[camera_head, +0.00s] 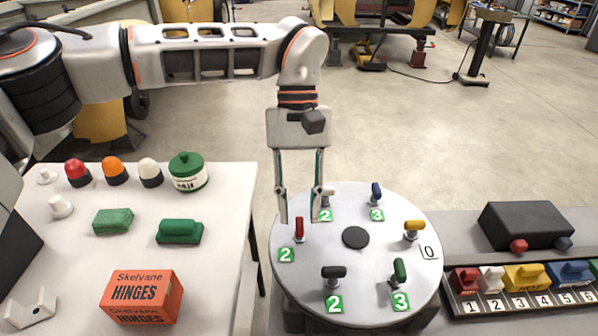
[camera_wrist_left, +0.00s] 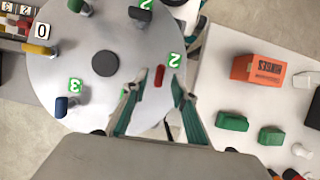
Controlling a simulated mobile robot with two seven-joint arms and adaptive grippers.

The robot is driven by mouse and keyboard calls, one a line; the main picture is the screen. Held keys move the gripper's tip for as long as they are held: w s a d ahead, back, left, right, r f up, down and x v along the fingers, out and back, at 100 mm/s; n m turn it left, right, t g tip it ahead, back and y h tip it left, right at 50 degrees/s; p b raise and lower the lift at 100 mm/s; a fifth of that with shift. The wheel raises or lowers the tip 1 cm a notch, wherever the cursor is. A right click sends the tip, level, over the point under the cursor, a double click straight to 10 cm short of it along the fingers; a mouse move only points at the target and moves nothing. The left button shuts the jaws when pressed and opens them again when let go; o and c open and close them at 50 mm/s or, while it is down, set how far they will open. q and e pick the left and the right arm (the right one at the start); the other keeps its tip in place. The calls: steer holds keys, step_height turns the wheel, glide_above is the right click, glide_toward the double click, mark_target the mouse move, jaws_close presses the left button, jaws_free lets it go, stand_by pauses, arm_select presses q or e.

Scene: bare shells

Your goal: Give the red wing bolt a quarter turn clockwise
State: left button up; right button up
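The red wing bolt (camera_head: 299,229) stands at the left side of the round grey plate (camera_head: 362,281), by a green tag marked 2 (camera_head: 286,255). Its red wing points roughly toward and away from me in the head view. It also shows in the left wrist view (camera_wrist_left: 159,76), between the fingertips. My left gripper (camera_head: 300,216) points down with its fingers apart, one on each side of the red bolt. I see a gap beside the wing and cannot tell how far the tips are above the plate. My right gripper is not in view.
Other wing bolts ring the plate: black (camera_head: 334,272), green (camera_head: 399,270), yellow (camera_head: 413,226), blue (camera_head: 376,191) and a pale one partly hidden by a finger. A white table (camera_head: 230,220) at left holds an orange hinge box (camera_head: 141,297). Numbered coloured blocks stand at right.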

arm_select(q)
steer(key=v, duration=1)
steer(key=shift+r, duration=0.1)
